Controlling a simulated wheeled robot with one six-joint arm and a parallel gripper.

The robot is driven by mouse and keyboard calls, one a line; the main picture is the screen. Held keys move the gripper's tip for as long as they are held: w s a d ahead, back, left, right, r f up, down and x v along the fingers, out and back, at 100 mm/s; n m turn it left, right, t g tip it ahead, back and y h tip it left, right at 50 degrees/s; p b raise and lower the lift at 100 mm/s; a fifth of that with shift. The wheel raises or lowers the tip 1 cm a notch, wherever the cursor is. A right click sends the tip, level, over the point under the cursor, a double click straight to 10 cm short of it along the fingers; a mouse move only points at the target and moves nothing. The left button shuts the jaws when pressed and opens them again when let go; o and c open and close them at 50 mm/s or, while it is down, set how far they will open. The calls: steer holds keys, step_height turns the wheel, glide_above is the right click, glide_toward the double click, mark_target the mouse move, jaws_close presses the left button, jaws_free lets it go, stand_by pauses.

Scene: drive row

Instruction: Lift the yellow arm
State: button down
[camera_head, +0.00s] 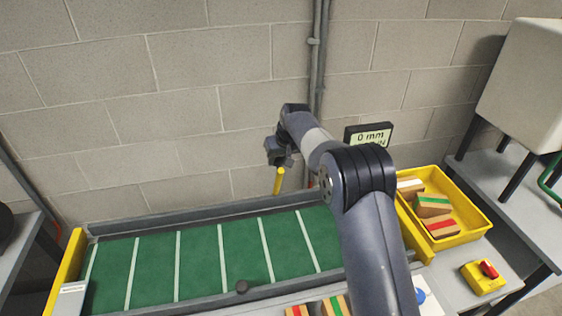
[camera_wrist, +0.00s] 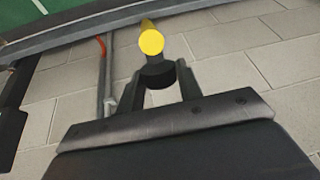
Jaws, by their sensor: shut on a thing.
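The yellow arm (camera_head: 279,180) shows in the head view as a short bar at the back edge of the green belt, just below my gripper (camera_head: 281,158). In the wrist view the round yellow end of the yellow arm (camera_wrist: 151,42) sits just beyond the fingertips of my gripper (camera_wrist: 158,76). A dark piece under the yellow end lies between the two fingers, and my gripper is shut on it. The far end of the yellow arm is hidden.
The green belt (camera_head: 200,255) has white cross lines and grey rails. A yellow bin (camera_head: 470,195) with several striped blocks stands at the right. A display reading 0 mm (camera_head: 370,136) stands behind my arm. A yellow box with a red switch (camera_head: 484,277) is at lower right. The block wall (camera_head: 180,100) is close behind.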

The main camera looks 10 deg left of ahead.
steer(key=shift+w+a+r+p, duration=0.3)
steer(key=shift+w+r, duration=0.05)
steer(key=shift+w, duration=0.3)
steer(key=shift+w+a+r+p, duration=0.25)
steer(key=shift+w+r+p, duration=0.05)
steer(key=shift+w, duration=0.3)
steer(key=c, duration=1.4)
jaws_free()
steer(key=shift+w, duration=0.1)
steer(key=shift+o, duration=1)
steer(key=shift+w+a+f, duration=0.1)
steer(key=shift+f, duration=0.05)
steer(key=shift+o, duration=1.2)
steer(key=shift+f, duration=0.1)
steer(key=b+v, duration=0.3)
steer(key=v, duration=0.8)
